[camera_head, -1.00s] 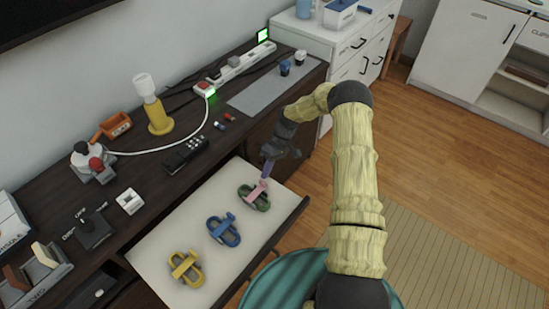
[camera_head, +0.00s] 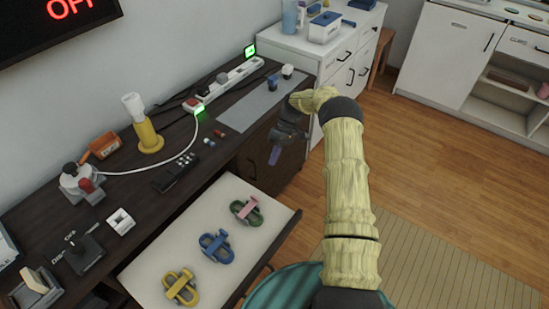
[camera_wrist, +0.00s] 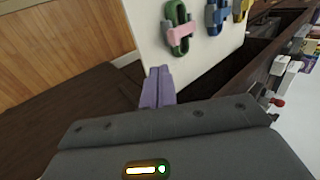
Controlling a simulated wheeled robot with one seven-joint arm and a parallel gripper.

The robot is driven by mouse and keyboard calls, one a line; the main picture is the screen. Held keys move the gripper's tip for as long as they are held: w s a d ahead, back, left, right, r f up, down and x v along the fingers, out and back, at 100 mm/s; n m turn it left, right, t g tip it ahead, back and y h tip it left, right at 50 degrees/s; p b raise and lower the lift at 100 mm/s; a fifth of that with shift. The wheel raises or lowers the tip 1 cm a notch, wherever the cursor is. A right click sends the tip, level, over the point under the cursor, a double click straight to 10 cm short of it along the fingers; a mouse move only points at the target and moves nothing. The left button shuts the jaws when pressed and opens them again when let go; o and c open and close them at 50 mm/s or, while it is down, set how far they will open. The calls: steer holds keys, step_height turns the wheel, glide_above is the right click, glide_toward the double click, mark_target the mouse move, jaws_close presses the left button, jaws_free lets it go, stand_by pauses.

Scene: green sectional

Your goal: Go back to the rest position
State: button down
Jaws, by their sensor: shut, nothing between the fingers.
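My gripper (camera_head: 275,155) hangs over the far right end of the open drawer, near the dark cabinet side, with its purple fingers pointing down. In the wrist view its fingers (camera_wrist: 157,88) are together with nothing between them. The open drawer (camera_head: 165,250) has a white bottom. In it lie a green clip with a pink part (camera_head: 246,211), a blue clip (camera_head: 216,246) and a yellow clip (camera_head: 181,287), in a row. The green and pink clip also shows in the wrist view (camera_wrist: 178,30), apart from the fingers.
A white cabinet (camera_head: 335,60) stands behind my arm. Wooden floor (camera_head: 430,130) is clear to the right.

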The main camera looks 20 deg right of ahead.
stand_by(0.5)
steer(key=s+a+r+m+t+h, duration=0.35)
steer(key=s+r, duration=0.55)
steer(key=r, duration=0.4)
steer(key=s+r+m+t+h, duration=0.1)
steer(key=s+r+m+t, duration=0.15)
steer(key=s, duration=0.65)
steer(key=s+r+m+t+h, duration=0.15)
steer(key=s+r, duration=0.25)
steer(key=s, duration=0.4)
step_height(320, 180, up, 13)
steer(key=p, duration=1.2)
steer(key=shift+s+p, duration=0.35)
steer(key=shift+p, duration=0.05)
steer(key=shift+d+f, duration=0.1)
